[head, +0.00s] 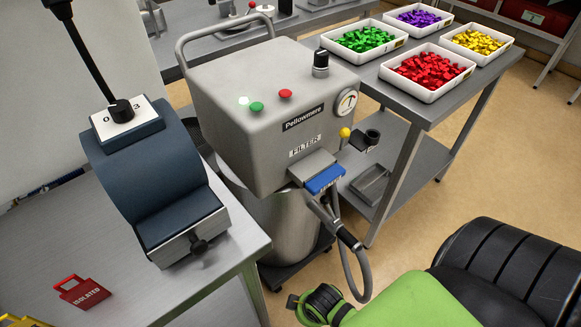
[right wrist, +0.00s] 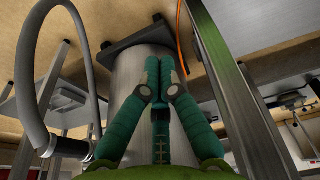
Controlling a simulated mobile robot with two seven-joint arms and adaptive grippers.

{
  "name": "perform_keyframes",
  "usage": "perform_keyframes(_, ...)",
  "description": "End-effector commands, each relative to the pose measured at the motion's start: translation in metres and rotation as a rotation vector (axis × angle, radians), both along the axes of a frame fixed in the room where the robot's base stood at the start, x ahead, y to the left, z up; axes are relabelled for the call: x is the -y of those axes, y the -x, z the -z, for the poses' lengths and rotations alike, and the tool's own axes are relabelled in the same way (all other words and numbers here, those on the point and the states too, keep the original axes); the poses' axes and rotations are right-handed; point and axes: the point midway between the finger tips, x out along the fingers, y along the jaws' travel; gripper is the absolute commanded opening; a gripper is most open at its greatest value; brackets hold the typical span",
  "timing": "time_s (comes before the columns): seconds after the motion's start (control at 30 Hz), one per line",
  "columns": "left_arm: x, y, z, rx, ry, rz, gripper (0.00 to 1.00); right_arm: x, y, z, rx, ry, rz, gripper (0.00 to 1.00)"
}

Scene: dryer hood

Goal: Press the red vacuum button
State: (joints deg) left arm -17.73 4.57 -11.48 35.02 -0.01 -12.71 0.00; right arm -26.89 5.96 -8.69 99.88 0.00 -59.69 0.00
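The red button (head: 285,93) is a small round cap on top of the grey Pellowmere filter unit (head: 240,85). A green button (head: 257,106) and a lit white lamp (head: 243,100) sit to its left. I cannot read a label at the red button. My right gripper (right wrist: 160,65) shows in the right wrist view with its teal fingers together and nothing between them. It points towards the metal drum (right wrist: 137,75) under the unit. My green right arm enters the head view low at the right, well below the button. My left gripper is not in view.
A black-knobbed selector (head: 320,63), a gauge (head: 346,102) and a handle rail stand around the unit's top. A hose (head: 360,265) hangs in front. At left is a bench with a blue lever device (head: 155,180). Trays of coloured pieces (head: 428,75) are at back right.

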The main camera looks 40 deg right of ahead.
Motion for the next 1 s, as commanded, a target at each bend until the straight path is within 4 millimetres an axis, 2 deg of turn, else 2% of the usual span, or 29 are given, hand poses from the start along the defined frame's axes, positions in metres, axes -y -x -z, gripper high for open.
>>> perform_keyframes(0.03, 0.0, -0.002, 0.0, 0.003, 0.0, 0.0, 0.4, -0.001, -0.006, -0.02, 0.015, -0.001, 0.002, 0.0)
perform_keyframes(0.1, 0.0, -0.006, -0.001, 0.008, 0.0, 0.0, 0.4, 0.0, -0.012, -0.046, 0.029, -0.003, 0.005, 0.0)
perform_keyframes(0.37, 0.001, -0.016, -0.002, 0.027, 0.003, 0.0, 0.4, 0.013, -0.034, -0.133, 0.14, 0.006, 0.044, 0.0)
perform_keyframes(0.43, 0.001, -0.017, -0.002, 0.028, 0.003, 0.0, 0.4, 0.026, -0.05, -0.161, 0.23, 0.013, 0.077, 0.0)
perform_keyframes(0.5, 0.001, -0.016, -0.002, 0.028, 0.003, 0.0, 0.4, 0.046, -0.076, -0.188, 0.369, 0.02, 0.124, 0.0)
perform_keyframes(0.67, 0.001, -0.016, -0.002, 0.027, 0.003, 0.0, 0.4, 0.08, -0.125, -0.232, 0.633, 0.013, 0.192, 0.0)
perform_keyframes(0.8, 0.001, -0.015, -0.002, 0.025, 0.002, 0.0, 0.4, 0.109, -0.163, -0.275, 0.876, -0.009, 0.223, 0.0)
perform_keyframes(0.87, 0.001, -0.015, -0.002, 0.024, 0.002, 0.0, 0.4, 0.121, -0.177, -0.296, 0.986, -0.025, 0.228, 0.0)
perform_keyframes(1.0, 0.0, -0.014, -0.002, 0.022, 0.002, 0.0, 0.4, 0.145, -0.201, -0.352, 1.244, -0.081, 0.208, 0.0)
